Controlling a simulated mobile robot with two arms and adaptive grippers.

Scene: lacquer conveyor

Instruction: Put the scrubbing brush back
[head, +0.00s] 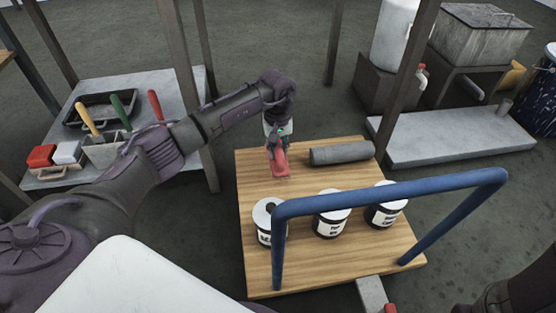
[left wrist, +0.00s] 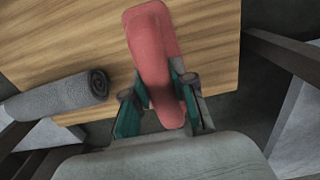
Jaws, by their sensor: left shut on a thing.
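The red scrubbing brush (head: 280,163) is over the far left part of the wooden table top (head: 325,266). In the left wrist view the brush (left wrist: 154,62) shows as a rounded red body, its near end between the fingers. My left gripper (head: 274,137) is shut on it, with a teal finger on each side in the wrist view (left wrist: 160,103). I cannot tell whether the brush touches the wood. My right gripper is not in view.
A grey roll (head: 341,153) lies right of the brush. Labelled tins (head: 331,226) stand behind a blue rail (head: 390,194). A side table (head: 190,88) at left holds a black tray (head: 100,108), a holder with coloured handles (head: 104,152) and red and white blocks (head: 41,155).

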